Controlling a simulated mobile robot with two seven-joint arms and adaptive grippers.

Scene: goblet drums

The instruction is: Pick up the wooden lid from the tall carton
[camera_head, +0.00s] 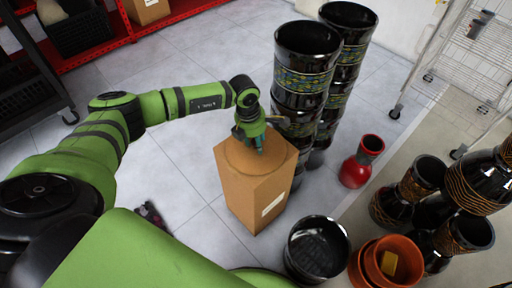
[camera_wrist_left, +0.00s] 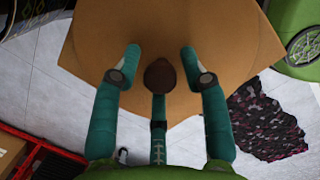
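The tall brown carton (camera_head: 258,198) stands upright on the floor in the head view. The round wooden lid (camera_head: 238,158) lies flat on its top, close to it in colour. In the left wrist view the lid's dark brown knob (camera_wrist_left: 160,76) shows between my teal fingers. My left gripper (camera_head: 260,143) is above the carton top, and it also shows in the left wrist view (camera_wrist_left: 160,60). Its fingers are spread around the knob with visible gaps at both sides, so it is open. Whether the near finger touches the knob I cannot tell. My right gripper is out of view.
Tall black patterned drums (camera_head: 303,75) stand close behind the carton. A red vase (camera_head: 356,171), a black pot (camera_head: 317,250) and orange pots (camera_head: 401,262) are to the right. A dark patterned item (camera_wrist_left: 265,122) lies on the floor. The floor left of the carton is mostly clear.

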